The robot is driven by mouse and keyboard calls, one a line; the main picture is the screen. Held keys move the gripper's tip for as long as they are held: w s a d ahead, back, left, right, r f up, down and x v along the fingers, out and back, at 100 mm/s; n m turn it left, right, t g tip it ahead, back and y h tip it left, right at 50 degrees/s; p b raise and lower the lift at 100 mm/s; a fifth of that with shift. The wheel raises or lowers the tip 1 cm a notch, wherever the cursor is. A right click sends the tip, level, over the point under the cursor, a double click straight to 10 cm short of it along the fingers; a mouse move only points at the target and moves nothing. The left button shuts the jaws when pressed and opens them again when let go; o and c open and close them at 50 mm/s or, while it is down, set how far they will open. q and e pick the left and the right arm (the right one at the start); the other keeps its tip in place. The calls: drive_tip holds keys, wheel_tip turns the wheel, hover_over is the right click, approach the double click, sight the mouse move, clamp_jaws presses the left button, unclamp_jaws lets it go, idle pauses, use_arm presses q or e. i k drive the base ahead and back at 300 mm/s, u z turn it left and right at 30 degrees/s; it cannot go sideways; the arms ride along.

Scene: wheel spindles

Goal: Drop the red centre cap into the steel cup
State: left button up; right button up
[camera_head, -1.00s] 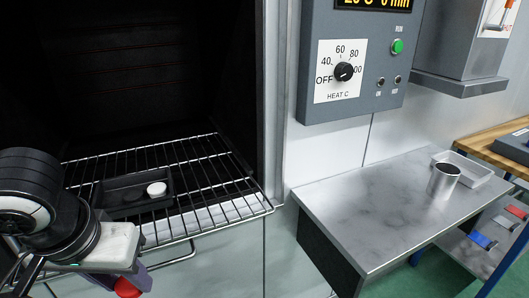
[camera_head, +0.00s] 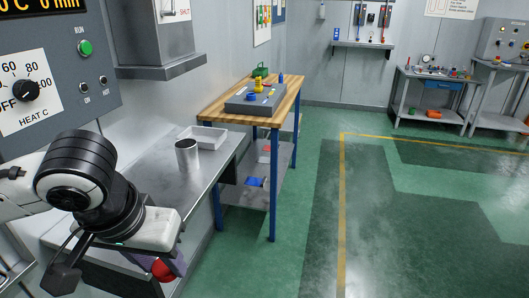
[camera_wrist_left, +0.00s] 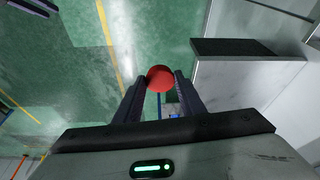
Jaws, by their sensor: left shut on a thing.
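The steel cup (camera_head: 187,155) stands upright on the steel side table (camera_head: 165,180) in the head view, beside a white tray. The red centre cap (camera_head: 163,269) is at the lower left of the head view, at the tips of my left gripper (camera_head: 168,268). In the left wrist view the red cap (camera_wrist_left: 160,78) sits between the two dark fingertips of the left gripper (camera_wrist_left: 160,82), which is shut on it. The cap is held near the table's front edge, nearer to me than the cup. The cup does not show clearly in the wrist view. My right gripper is not in view.
A white tray (camera_head: 204,137) lies behind the cup. A wood-topped bench (camera_head: 255,105) with a grey fixture (camera_head: 256,98) stands beyond the table. A grey control panel (camera_head: 60,75) and a wall box (camera_head: 160,40) are at the left. Green floor is open at the right.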

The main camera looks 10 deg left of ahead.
sight(187, 168)
drive_tip(key=z, duration=1.55)
drive_tip(key=k, duration=1)
drive_tip(key=u, duration=1.8)
drive_tip(key=i, duration=0.95)
drive_tip(key=z, duration=0.85)
drive_tip(key=k, duration=1.05)
drive_tip(key=z, duration=1.25)
drive_tip(key=i, duration=0.6)
drive_tip(key=u, duration=0.4)
drive_tip(key=i, duration=2.35)
drive_tip(key=u, duration=0.7)
